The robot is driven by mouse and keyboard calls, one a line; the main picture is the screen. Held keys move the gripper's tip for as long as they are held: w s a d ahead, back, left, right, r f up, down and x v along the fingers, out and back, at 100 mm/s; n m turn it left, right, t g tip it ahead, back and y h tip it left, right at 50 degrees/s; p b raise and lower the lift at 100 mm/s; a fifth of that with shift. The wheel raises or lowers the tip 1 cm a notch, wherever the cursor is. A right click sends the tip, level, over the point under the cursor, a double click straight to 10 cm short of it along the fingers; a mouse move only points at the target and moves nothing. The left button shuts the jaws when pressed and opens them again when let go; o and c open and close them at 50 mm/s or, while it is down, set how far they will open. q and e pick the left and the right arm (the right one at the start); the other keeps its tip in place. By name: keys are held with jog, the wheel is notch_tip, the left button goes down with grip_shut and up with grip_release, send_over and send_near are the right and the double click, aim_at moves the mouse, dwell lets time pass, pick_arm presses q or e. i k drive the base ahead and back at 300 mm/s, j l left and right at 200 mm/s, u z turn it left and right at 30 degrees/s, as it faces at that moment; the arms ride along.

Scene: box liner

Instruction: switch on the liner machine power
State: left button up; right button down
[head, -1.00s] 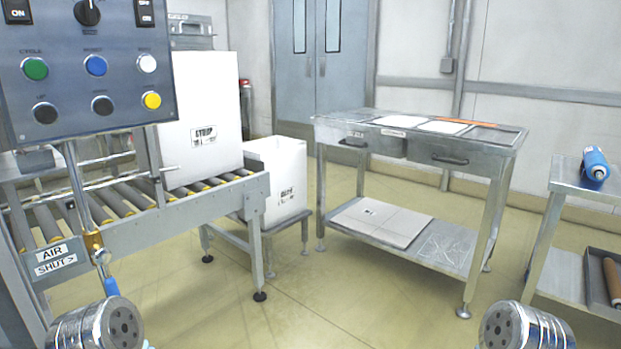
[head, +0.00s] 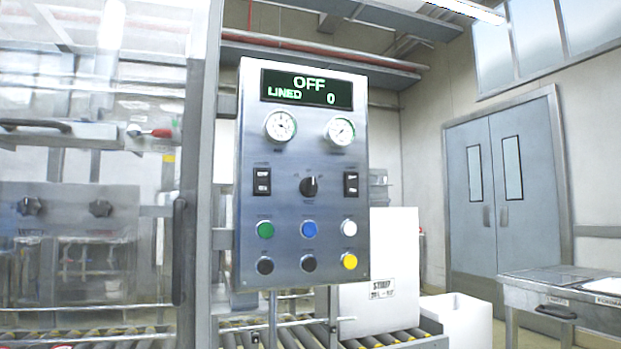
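The liner machine's control panel (head: 301,205) stands upright near the middle of the head view. Its display (head: 306,89) reads OFF and LINED 0. Below are two round gauges, a left black rocker switch (head: 262,180), a black rotary knob (head: 309,187) and a right black rocker switch (head: 351,184). Lower down are green, blue and white buttons, then two black buttons and a yellow one. The small labels are too blurred to read. Neither of my grippers is in view.
A clear guarded enclosure (head: 85,200) with a metal post fills the left. A roller conveyor (head: 290,336) runs below the panel, with a white box (head: 385,255) behind it to the right. A metal table (head: 570,290) stands at the lower right, before grey double doors (head: 500,195).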

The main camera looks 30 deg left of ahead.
aim_at(262, 176)
jog(key=u, duration=1.35)
